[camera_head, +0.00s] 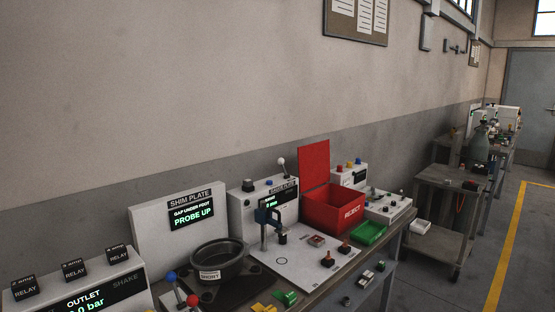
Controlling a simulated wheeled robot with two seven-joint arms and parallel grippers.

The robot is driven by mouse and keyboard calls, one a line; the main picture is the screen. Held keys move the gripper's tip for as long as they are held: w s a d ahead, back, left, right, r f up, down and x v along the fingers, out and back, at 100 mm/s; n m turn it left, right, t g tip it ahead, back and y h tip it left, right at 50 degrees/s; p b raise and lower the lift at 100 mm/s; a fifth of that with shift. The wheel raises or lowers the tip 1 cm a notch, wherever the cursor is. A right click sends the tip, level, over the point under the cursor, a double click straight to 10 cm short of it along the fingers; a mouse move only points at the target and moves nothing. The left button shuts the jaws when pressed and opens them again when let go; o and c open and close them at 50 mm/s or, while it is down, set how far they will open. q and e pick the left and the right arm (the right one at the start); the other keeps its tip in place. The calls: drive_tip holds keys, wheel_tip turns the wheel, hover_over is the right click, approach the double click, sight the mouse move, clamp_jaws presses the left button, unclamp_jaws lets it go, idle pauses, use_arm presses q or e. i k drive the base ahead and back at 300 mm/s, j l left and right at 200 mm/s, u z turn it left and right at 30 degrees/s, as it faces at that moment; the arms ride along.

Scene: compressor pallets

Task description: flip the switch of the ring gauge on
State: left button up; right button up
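No sign that clearly reads ring gauge can be made out. A white gauge box (241,208) stands behind a white plate, with a small lit display (269,203), a blue knob (269,183) and a lever with a pale ball (281,161) on top. Its small label is too small to read with certainty. A blue clamp-like stand (265,219) partly covers its front. I cannot tell which part is the switch or whether it is on. Neither of my grippers is in view.
A red REJECT bin (334,209) with its lid up and a green tray (369,233) stand to the right. A SHIM PLATE panel (160,240), a dark bowl (220,261) and an OUTLET box (130,287) stand left. A cart (440,205) is beyond, beside clear floor.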

sight(281, 161)
drive_tip(key=i+l, duration=0.2)
drive_tip(key=i, duration=0.2)
drive_tip(key=i+l, duration=0.25)
drive_tip(key=i+u, duration=0.15)
drive_tip(key=u, duration=1.2)
